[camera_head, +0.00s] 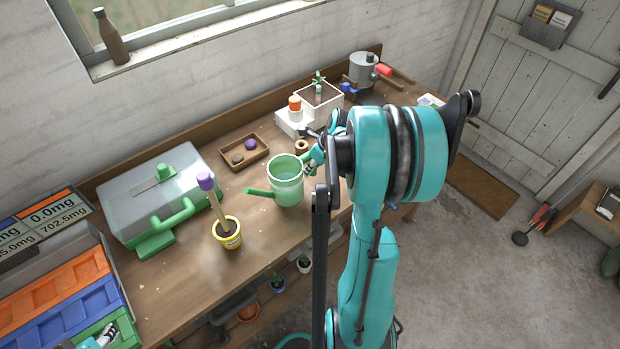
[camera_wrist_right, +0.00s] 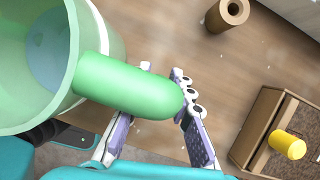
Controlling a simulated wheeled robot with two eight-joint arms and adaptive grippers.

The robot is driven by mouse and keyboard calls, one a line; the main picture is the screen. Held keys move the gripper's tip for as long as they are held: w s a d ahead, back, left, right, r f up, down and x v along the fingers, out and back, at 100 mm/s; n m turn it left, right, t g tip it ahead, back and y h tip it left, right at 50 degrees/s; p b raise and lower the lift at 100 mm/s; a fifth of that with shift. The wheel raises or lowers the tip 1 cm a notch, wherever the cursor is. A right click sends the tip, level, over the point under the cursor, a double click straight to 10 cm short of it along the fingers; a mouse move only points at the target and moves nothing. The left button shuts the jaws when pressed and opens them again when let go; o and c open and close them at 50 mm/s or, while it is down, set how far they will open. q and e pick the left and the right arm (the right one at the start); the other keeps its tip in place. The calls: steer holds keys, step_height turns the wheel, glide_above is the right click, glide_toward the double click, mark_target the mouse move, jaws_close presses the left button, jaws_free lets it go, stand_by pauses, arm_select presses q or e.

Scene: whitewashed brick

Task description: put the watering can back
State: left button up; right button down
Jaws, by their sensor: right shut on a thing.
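The green watering can (camera_head: 287,190) is upright over the middle of the workbench, its spout pointing left. I cannot tell whether its base touches the wood. My right gripper (camera_head: 312,158) is at the can's right side, partly hidden by my own arm. In the right wrist view, the gripper (camera_wrist_right: 165,110) is shut on the can's thick green handle (camera_wrist_right: 125,88), with a finger on either side; the can's open top (camera_wrist_right: 100,30) is at left. What looks like a bit of my left gripper (camera_head: 98,340) shows at the bottom left edge; its fingers are unclear.
A yellow pot (camera_head: 229,236) with a purple-topped stick stands left of the can. Behind are a small wooden tray (camera_head: 244,152) and a white planter (camera_head: 318,98). A grey toolbox (camera_head: 150,195) and coloured bins (camera_head: 60,280) fill the left. Bare wood lies in front of the toolbox.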

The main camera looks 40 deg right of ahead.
steer(key=shift+w+a+f, duration=0.15)
steer(key=shift+f, duration=0.3)
step_height(320, 180, down, 3)
steer(key=shift+f+b, duration=0.2)
steer(key=shift+b, duration=0.5)
steer(key=shift+f, duration=0.1)
steer(key=c, duration=1.3)
jaws_free()
steer(key=shift+c, duration=0.2)
